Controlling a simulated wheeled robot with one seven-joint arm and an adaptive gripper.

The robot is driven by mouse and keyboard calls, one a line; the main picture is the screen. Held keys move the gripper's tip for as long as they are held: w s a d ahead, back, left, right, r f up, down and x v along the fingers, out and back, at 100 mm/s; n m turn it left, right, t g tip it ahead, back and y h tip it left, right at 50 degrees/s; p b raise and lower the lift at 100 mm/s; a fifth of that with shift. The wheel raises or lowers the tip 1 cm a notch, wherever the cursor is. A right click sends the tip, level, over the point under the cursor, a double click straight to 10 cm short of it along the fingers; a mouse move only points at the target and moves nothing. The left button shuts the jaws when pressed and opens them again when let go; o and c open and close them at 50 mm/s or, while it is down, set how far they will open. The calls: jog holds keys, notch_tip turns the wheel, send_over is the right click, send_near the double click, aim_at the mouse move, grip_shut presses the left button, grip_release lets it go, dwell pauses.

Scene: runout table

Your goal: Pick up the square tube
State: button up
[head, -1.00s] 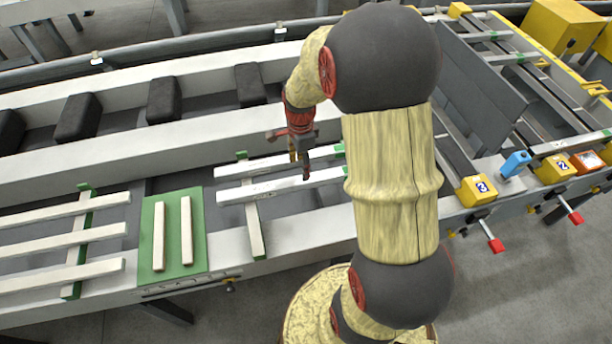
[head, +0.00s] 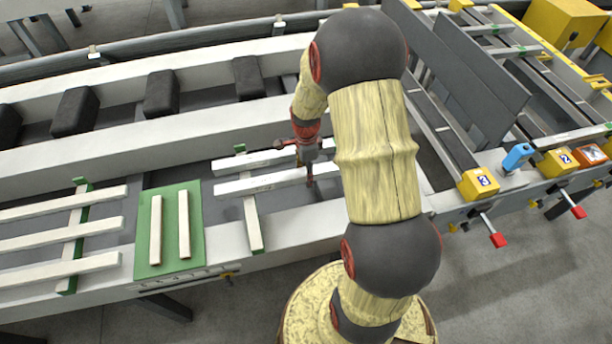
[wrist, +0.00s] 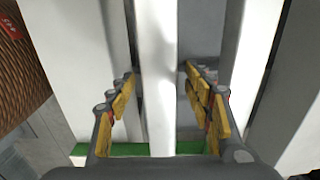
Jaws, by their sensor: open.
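A long white bar (head: 250,184), which looks like the square tube, lies across a green-ended crosspiece on the runout table. A similar bar (head: 240,162) lies parallel just behind it. My gripper (head: 309,178) is at the front bar, towards its right part, which my arm partly hides. In the wrist view my gripper (wrist: 160,80) is open, with yellow-padded fingers on either side of a white bar (wrist: 158,60). Gaps show between the bar and the pads. The bar's far end is out of that view.
A green mat (head: 170,261) with two short pale bars lies to the left. Several pale bars (head: 62,236) rest on another crosspiece at far left. Dark blocks (head: 162,93) stand in the trough behind. Yellow numbered stops (head: 478,184) and dark upright plates (head: 480,85) are at right.

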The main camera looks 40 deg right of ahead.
jog(key=shift+r, duration=0.1)
jog(key=shift+c, duration=0.4)
grip_shut()
dwell(0.6)
